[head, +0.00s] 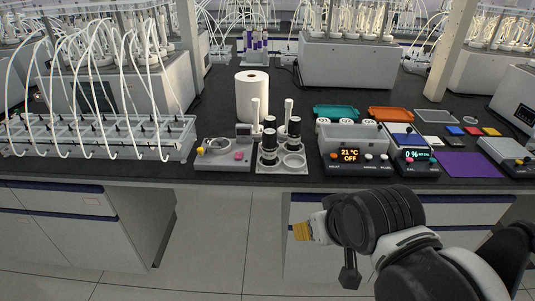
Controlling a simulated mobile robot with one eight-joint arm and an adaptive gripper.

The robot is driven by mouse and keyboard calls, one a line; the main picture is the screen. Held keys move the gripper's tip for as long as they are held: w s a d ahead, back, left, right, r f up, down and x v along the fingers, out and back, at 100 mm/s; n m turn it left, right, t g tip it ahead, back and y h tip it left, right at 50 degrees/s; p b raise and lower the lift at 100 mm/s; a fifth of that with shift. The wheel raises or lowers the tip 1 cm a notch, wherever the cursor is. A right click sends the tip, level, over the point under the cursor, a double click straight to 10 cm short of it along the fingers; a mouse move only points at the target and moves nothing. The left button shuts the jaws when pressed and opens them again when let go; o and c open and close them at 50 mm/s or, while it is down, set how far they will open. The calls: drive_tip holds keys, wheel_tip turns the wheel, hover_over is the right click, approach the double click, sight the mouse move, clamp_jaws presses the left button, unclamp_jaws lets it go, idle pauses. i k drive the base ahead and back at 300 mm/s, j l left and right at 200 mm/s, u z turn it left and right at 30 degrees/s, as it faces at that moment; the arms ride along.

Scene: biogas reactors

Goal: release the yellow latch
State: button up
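A small yellow latch (201,150) sits at the left end of a low grey device (224,165) near the bench's front edge. The device also carries a pink knob and a dark block at its back. My gripper (305,231) is below and to the right of the latch, in front of the bench and apart from it. Its end points left and shows a yellowish pad. My arm partly hides it, and I cannot make out whether its fingers are open or shut.
A rack with white tubes (95,140) stands left of the device. A holder with dark-topped cylinders (282,164) stands close on its right, with a paper roll (252,96) behind. A display unit reading 21 °C OFF (350,155) is further right. The floor in front is clear.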

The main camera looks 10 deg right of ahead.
sight(202, 150)
drive_tip(key=i+u, duration=0.15)
drive_tip(key=i, duration=0.75)
